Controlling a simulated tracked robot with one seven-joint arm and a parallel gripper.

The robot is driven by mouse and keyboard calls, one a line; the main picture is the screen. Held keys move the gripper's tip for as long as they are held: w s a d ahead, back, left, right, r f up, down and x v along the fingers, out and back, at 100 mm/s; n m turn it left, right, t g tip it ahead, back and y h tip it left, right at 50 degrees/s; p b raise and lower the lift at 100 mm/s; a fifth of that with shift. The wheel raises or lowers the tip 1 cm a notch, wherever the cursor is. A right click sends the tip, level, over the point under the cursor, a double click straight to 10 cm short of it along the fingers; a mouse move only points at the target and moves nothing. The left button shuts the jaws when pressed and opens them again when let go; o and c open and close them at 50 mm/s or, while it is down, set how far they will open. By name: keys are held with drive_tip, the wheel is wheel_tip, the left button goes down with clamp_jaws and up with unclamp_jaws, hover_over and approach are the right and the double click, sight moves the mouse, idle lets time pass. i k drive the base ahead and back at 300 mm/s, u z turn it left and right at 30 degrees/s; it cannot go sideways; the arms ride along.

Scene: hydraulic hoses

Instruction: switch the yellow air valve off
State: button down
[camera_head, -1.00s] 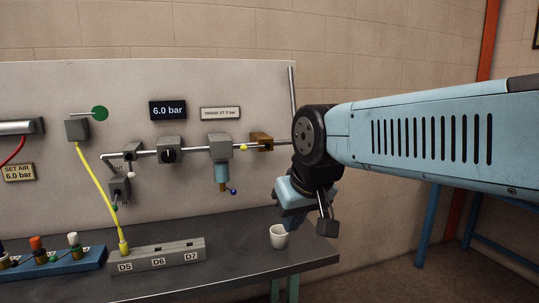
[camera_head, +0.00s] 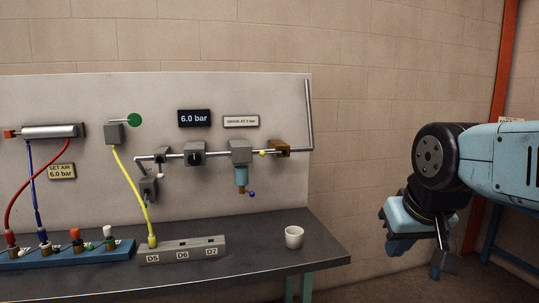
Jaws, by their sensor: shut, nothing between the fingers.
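My gripper (camera_head: 444,263) hangs at the right of the view, well to the right of the panel and the bench and apart from the valve. It is shut and holds nothing. Its fingertips are small and partly hidden behind my wrist.
A white cup (camera_head: 294,237) stands near the right end of the dark bench (camera_head: 270,265). A display (camera_head: 194,118) reads 6.0 bar. A grey block (camera_head: 183,250) and a blue manifold (camera_head: 78,252) with hoses lie on the bench.

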sight(262, 153)
drive_tip(key=u, duration=0.2)
drive_tip(key=i, duration=0.7)
drive_tip(key=k, duration=0.85)
drive_tip(key=u, duration=0.3)
drive_tip(key=i, duration=1)
drive_tip(key=z, duration=0.1)
